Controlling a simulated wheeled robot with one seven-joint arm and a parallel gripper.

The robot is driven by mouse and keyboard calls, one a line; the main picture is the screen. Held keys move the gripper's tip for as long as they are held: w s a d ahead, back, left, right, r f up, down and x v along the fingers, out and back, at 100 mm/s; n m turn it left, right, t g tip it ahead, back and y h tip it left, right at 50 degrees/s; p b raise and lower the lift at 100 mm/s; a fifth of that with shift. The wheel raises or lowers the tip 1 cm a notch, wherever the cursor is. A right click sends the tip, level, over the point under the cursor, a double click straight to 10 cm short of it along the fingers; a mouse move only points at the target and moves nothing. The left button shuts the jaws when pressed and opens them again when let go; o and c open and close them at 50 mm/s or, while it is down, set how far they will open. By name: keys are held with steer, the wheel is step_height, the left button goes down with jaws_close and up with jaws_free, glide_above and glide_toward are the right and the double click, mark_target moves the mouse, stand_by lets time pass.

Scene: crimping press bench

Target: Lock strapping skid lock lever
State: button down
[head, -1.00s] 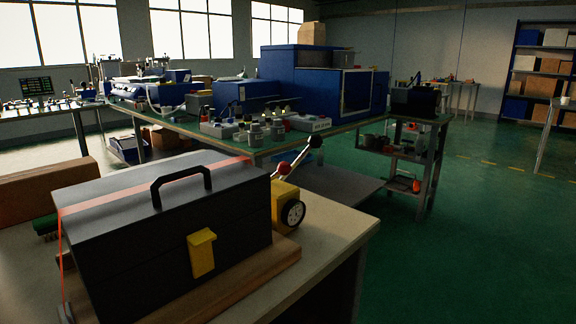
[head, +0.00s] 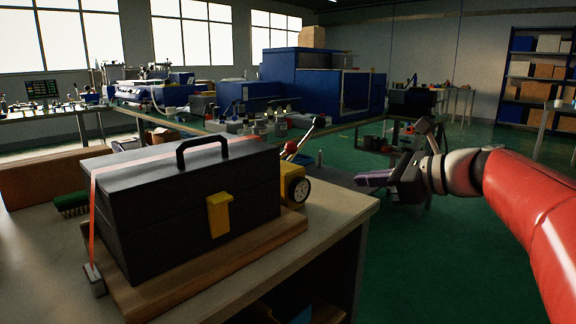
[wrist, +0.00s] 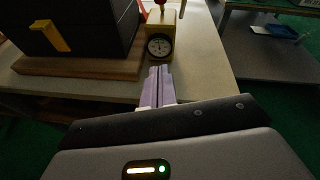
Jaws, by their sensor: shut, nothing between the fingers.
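A black toolbox (head: 190,205) with a yellow latch is strapped by an orange strap (head: 94,220) to a wooden skid board (head: 225,262). A yellow block (head: 290,170) with a round dial (head: 300,190) stands at its right end. Above the block, a lever (head: 306,137) slants up to the right to a black knob; a red knob (head: 290,147) is beside it. Lock engagement cannot be told. My gripper (head: 358,180) is shut and empty, right of the block and apart from it. In the wrist view, its fingers (wrist: 158,72) point toward the yellow block (wrist: 158,27) and dial.
A green brush (head: 72,204) and a brown box (head: 45,180) lie on the left. Behind stands another bench with blue machines (head: 345,95). Green floor is open at the right.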

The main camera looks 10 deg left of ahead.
steer(key=shift+w+a+r+m+y, duration=0.1)
steer(key=shift+w+r+m+y, duration=0.5)
steer(key=shift+w+r, duration=0.2)
glide_toward(284, 154)
steer(key=shift+w+a+f, duration=0.65)
steer(key=shift+w+a, duration=0.45)
steer(key=shift+a, duration=0.15)
steer(key=shift+r+p, duration=0.1)
steer(key=shift+p, duration=0.2)
